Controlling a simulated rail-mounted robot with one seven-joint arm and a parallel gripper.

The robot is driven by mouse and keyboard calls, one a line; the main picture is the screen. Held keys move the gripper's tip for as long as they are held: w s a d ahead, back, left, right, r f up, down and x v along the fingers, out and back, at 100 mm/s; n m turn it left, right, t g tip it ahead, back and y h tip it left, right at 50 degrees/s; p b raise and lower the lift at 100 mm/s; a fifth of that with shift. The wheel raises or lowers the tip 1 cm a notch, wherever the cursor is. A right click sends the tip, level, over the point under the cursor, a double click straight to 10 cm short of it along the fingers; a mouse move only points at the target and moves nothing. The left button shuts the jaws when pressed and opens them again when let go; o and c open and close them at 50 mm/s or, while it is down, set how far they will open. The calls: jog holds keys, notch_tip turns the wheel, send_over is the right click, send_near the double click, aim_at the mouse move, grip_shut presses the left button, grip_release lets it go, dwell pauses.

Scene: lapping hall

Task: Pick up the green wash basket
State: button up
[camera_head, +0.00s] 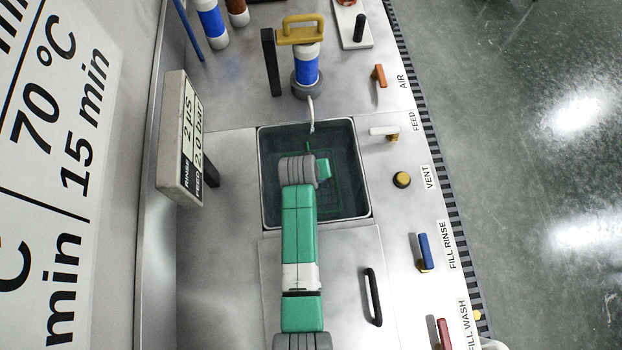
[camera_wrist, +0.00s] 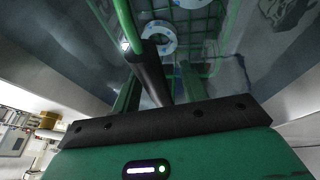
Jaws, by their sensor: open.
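The green wash basket (camera_wrist: 205,48) is a green wire grid, seen in the wrist view beyond my gripper. It sits down in the sunken basin (camera_head: 366,200), where the head view shows only faint green parts, largely covered by my arm. The head view hides the fingertips.
White rings (camera_wrist: 160,36) lie at the basket. A spout (camera_head: 311,115) reaches over the basin's back edge. A display box (camera_head: 182,135) stands at left. Valve levers, including a blue one (camera_head: 424,250), and a black handle (camera_head: 373,297) stand at right.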

jog(key=shift+f, duration=0.35)
dwell(0.4)
grip_shut()
jog(key=shift+w, duration=0.1)
